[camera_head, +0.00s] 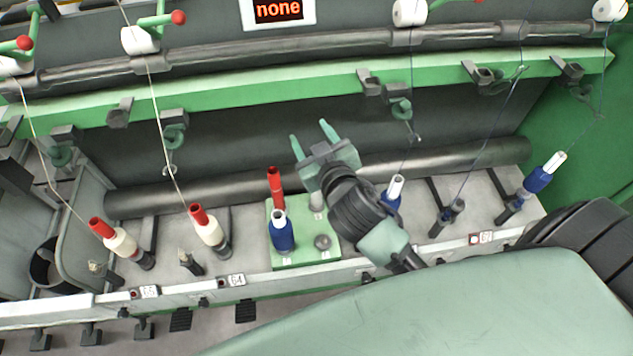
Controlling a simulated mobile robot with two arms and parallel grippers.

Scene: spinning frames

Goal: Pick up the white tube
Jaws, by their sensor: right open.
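A white tube (279,218) wound with blue yarn stands upright at the front left of a small green tray (300,258). Another white tube (395,187) with blue yarn shows right of my wrist, partly hidden by my arm. A third white tube (553,164) with blue yarn leans on a spindle at the far right. My right gripper (309,131) is open and empty, its two green fingers pointing up toward the frame, above and behind the tray. My left gripper is not in view.
A bare red tube (275,187) stands at the tray's back left, behind the white one. Red tubes with white yarn (119,241) (207,229) stand on spindles at left. A dark roller (150,203) and green beam (240,98) run behind. An empty spindle (447,217) stands at right.

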